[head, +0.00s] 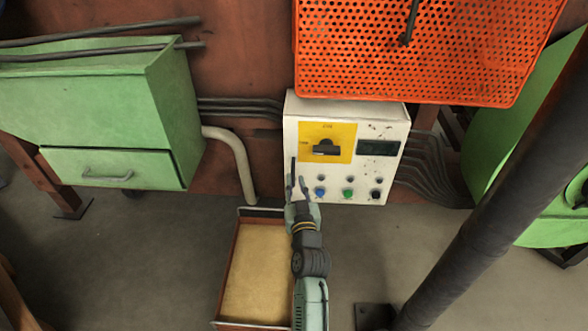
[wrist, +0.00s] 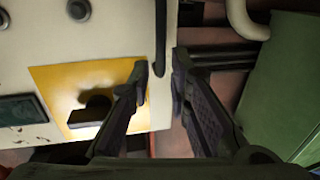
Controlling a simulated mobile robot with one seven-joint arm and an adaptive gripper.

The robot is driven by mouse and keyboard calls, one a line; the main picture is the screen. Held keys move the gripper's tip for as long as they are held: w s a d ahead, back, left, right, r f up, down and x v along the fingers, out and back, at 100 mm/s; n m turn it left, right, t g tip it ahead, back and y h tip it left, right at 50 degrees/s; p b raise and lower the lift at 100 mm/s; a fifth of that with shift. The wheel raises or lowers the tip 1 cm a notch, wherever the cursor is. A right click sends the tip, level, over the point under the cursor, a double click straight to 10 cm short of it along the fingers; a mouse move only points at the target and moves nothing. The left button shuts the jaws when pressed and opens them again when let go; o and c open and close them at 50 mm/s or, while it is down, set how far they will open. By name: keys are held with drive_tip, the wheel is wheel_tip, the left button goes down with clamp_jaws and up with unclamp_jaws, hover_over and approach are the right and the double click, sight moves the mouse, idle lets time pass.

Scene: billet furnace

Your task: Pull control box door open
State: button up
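The white control box (head: 392,120) hangs on the wall in the head view, with a yellow panel (head: 345,131) and black knob, a dark display and several buttons. Its door front looks shut. A thin dark upright handle (head: 293,166) runs along the door's left edge; in the wrist view the handle (wrist: 161,42) reaches down from the top. My gripper (head: 296,181) is at this handle. In the wrist view my gripper (wrist: 161,72) is open, one finger on each side of the handle, with gaps visible. I cannot tell how deep the handle sits between them.
An orange perforated panel (head: 425,45) juts out just above the box. A green cabinet with a drawer (head: 112,167) stands at left. A shallow open tray (head: 233,262) lies below my arm. A thick dark pole (head: 490,170) crosses the right side. Grey pipes flank the box.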

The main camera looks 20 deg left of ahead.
sight(293, 173)
drive_tip(key=x, duration=0.5)
drive_tip(key=shift+w+a+p, duration=0.15)
drive_tip(key=shift+w+p, duration=0.05)
drive_tip(key=shift+p, duration=0.2)
drive_tip(key=shift+c, duration=0.5)
clamp_jaws()
